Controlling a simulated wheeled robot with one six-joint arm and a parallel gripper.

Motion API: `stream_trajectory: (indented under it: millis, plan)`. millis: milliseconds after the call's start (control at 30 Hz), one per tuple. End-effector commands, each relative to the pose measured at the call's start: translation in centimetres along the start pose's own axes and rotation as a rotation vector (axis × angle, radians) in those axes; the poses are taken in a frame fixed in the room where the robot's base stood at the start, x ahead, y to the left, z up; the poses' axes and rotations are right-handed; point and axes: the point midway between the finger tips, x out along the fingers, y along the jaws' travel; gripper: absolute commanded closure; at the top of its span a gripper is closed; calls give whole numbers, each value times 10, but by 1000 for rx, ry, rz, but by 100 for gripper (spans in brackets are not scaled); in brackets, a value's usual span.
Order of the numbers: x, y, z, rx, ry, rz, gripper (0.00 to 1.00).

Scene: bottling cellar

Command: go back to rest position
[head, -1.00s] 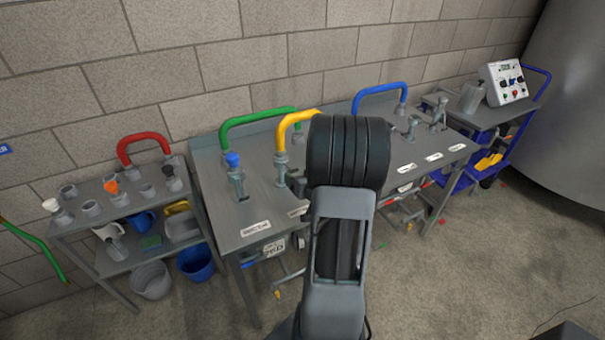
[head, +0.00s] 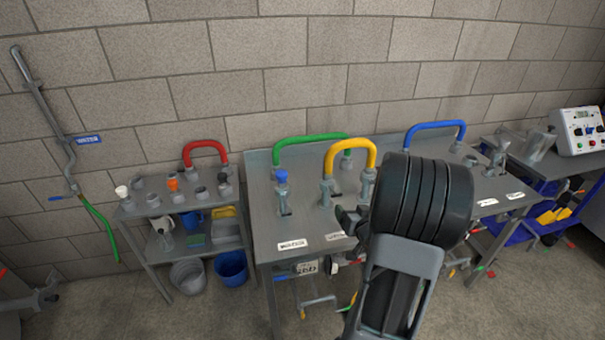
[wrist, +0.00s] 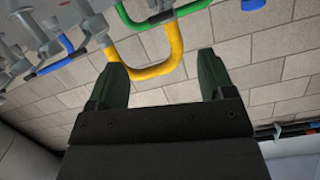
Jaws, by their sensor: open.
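My gripper (wrist: 162,68) shows in the wrist view with two dark green fingers spread apart and nothing between them. Beyond the fingers are a yellow bent hose (wrist: 175,50) and the block wall (wrist: 280,60). In the head view my arm stands in front of the right part of the steel bench (head: 262,222). Its dark round link hides most of the gripper there. The yellow hose (head: 350,147) arches over the bench just left of the arm, with a green hose (head: 300,138) behind it and a blue hose (head: 435,125) to the right.
A lower shelf rack (head: 150,208) with fittings and a red hose (head: 205,145) stands left of the bench. A blue bucket (head: 232,267) stands below. A control box (head: 582,130) and a blue cart (head: 525,228) are at right.

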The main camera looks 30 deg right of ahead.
Motion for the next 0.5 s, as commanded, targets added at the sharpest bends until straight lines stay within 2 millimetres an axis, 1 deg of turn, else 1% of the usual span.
stream_trajectory:
  millis: [167, 267, 367, 433, 500]
  plan:
    - [0, -1, 0, -2, 0, -2, 25]
    - [0, 4, 9, -31, -49, 25, 25]
    - [-4, 20, 30, -55, -172, 112, 25]
    - [-12, 35, 50, -63, -299, 202, 25]
    - [-26, 46, 62, -74, -432, 291, 25]
